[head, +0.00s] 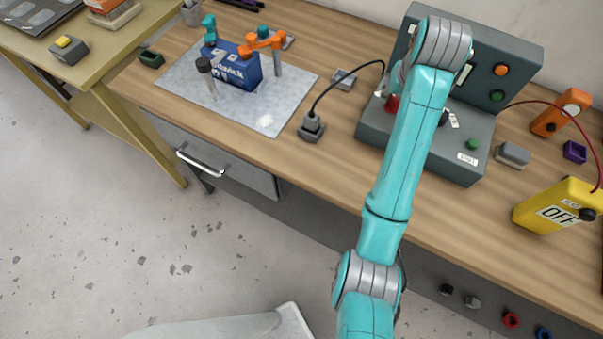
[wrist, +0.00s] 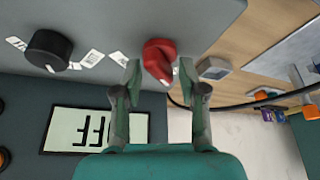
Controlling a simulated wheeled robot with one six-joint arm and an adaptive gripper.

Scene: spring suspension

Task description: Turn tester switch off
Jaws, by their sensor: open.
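The tester (head: 425,150) is a grey console with a dark upright back panel, standing on the wooden bench. Its red switch knob (wrist: 159,58) is on the console top; in the head view the red knob (head: 392,103) shows just left of my arm. My gripper (wrist: 160,70) is open, with one fingertip on each side of the red knob. I cannot tell whether they touch it. A white display (wrist: 80,130) on the back panel shows large upside-down letters, partly hidden by my gripper. My arm hides most of the gripper in the head view.
A black knob (wrist: 48,50) with small labels sits beside the red one. A black cable runs to a grey plug block (head: 311,128). A yellow meter (head: 560,205) reading OFF stands at right. A grey mat (head: 180,80) with a blue box (head: 238,65) lies at left.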

